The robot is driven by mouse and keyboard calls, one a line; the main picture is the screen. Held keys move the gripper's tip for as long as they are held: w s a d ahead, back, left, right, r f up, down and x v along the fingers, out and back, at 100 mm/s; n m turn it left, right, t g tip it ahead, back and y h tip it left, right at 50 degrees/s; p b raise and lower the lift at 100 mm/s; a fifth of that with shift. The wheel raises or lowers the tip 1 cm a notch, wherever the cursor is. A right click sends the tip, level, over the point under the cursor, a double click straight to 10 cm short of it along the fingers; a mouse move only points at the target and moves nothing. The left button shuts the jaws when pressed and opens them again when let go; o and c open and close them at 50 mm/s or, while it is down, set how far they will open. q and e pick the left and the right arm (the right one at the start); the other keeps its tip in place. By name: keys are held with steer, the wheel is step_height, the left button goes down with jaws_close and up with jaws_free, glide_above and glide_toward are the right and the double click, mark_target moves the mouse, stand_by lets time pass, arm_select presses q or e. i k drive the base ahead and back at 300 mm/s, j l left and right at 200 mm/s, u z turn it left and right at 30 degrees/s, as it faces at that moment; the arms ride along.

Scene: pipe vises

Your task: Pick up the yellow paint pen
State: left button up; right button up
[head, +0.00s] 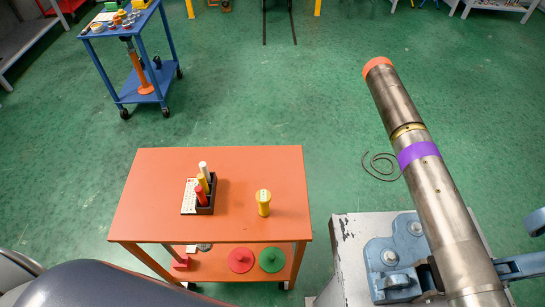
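The yellow paint pen (202,182) stands in a small dark holder (209,208) on the orange table (150,215). It sits between a white pen (204,169) behind it and a red pen (200,195) in front. Its lower part is hidden by the red pen and the holder. Neither gripper is in view. A dark grey rounded part at the bottom left looks like part of my arm.
A yellow upright object (263,203) with a pale top stands right of the holder. A white card (188,196) lies at its left. A long pipe (437,190) in a blue vise (392,256) rises at the right. The table's left and front are clear.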

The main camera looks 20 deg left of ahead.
mark_target(200, 176)
steer(key=k+u, duration=0.1)
steer(key=u, duration=0.25)
steer(key=j+u, duration=0.15)
steer(key=u, duration=0.2)
steer(key=k+j+u, duration=0.1)
steer(key=u, duration=0.25)
